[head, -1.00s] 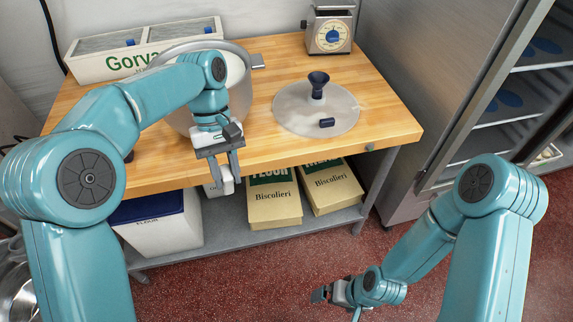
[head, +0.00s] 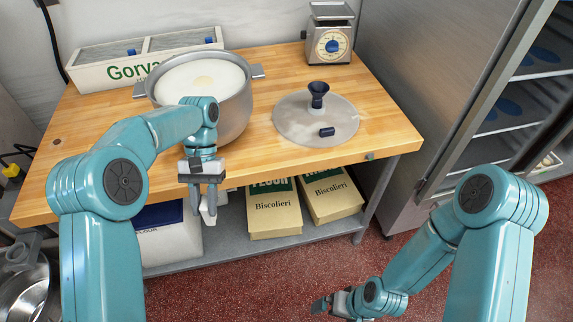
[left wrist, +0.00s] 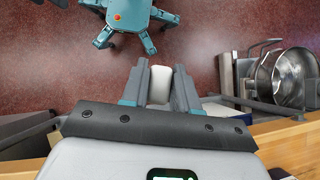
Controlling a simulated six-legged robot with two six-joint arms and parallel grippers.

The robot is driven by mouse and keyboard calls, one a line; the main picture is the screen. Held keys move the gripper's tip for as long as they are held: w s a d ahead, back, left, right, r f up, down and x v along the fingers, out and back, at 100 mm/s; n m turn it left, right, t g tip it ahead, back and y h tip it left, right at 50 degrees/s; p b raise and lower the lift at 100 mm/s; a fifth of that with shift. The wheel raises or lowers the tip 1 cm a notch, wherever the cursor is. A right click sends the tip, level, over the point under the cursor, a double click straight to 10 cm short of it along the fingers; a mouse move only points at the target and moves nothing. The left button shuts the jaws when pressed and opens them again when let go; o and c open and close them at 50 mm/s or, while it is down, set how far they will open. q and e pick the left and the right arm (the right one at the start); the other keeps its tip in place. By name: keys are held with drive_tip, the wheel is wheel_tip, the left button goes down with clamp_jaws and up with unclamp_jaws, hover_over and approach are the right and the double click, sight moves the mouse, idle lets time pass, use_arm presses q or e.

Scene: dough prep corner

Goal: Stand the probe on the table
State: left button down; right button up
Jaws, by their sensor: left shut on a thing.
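My left gripper (head: 207,208) points down in front of the table's front edge, below the tabletop level in the picture. It is shut on a small white piece (head: 209,216), which I take to be the probe. The white piece also shows between the two fingers in the left wrist view (left wrist: 159,86); the rest of it is hidden. The wooden table (head: 250,165) is behind the gripper. My right gripper (head: 322,305) hangs low over the red floor, away from the table; its jaws are too small to read.
A steel pot (head: 238,112) with pale contents stands behind my left arm. A round translucent lid (head: 290,120) with a dark knob lies to its right. A scale (head: 331,42) and crate (head: 100,77) stand at the back. Bare wood lies along the table's front right.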

use_arm(q)
wheel_tip(320, 180, up, 4)
drive_tip(key=p, duration=0.3)
drive_tip(key=shift+r, duration=0.1)
idle(0.4)
